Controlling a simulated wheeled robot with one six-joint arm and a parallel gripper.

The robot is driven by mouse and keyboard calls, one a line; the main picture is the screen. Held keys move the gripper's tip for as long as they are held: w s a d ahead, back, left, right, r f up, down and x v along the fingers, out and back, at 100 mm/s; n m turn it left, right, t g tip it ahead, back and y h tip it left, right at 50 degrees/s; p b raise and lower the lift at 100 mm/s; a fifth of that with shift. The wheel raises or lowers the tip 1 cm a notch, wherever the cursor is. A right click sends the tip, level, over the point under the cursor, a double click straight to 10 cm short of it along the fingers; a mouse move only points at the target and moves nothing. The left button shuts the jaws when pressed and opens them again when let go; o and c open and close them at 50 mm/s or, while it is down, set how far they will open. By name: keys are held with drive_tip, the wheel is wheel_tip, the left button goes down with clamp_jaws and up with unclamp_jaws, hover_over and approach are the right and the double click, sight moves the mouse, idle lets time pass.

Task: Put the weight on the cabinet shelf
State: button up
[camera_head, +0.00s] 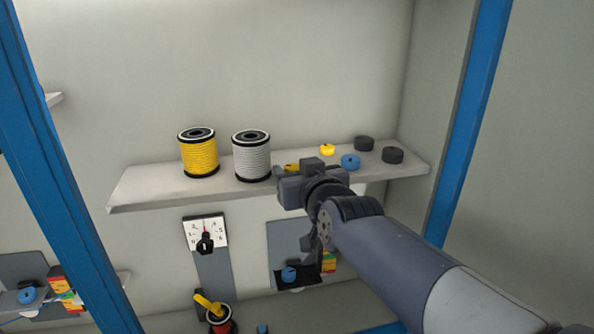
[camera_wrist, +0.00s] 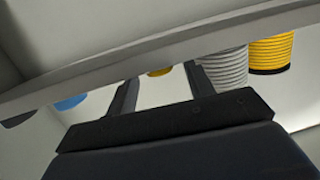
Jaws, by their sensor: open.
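My gripper (camera_head: 292,186) is at the front edge of the cabinet shelf (camera_head: 150,186). In the wrist view my gripper (camera_wrist: 161,75) has its two fingers spread apart with nothing held. A yellow weight (camera_wrist: 158,72) shows beyond and between them, partly cut off by the shelf edge. In the head view a yellow weight (camera_head: 291,167) is partly hidden behind my gripper. On the shelf's right part are another yellow weight (camera_head: 327,149), a blue weight (camera_head: 350,161) and two dark weights (camera_head: 364,143) (camera_head: 392,155). A blue weight (camera_head: 289,273) is below the shelf, by a dark holder.
A yellow spool (camera_head: 198,155) and a white spool (camera_head: 251,157) stand left of my gripper on the shelf. A numbered dial (camera_head: 205,234) is below. Blue posts (camera_head: 70,190) (camera_head: 470,120) flank the cabinet. The shelf's left end is bare.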

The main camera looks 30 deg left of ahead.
drive_tip(key=shift+r, duration=0.1)
drive_tip(key=p+v, duration=0.2)
drive_tip(key=v, duration=1)
drive_tip(key=shift+c, duration=0.3)
